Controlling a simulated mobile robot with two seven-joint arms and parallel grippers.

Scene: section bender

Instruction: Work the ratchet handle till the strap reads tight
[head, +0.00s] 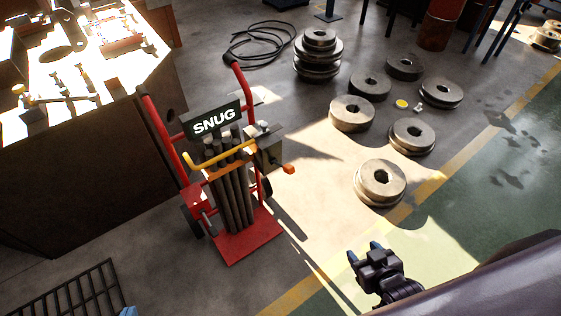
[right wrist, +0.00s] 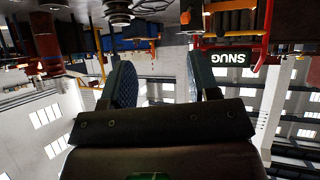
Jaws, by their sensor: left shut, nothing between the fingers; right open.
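A red hand truck (head: 245,243) stands upright on the floor with a bundle of dark bars (head: 232,200) on it. A black sign (head: 213,122) above the bars reads SNUG. An orange-yellow strap (head: 222,171) crosses the bars. A grey ratchet box (head: 268,152) sits at their right, with an orange-tipped handle (head: 288,169) sticking out. My right gripper (head: 363,252) is open and empty, lower right of the truck and apart from it. The right wrist view shows its spread fingers (right wrist: 163,82) and the sign upside down (right wrist: 238,58). My left gripper (head: 128,311) is shut, mostly cut off at the bottom edge.
Several grey round dies (head: 381,183) lie on the floor right of the truck, some stacked (head: 319,67). A sunlit workbench (head: 70,120) stands at left, a black wire rack (head: 75,298) at lower left. A coiled cable (head: 262,42) lies behind. Floor between truck and right gripper is clear.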

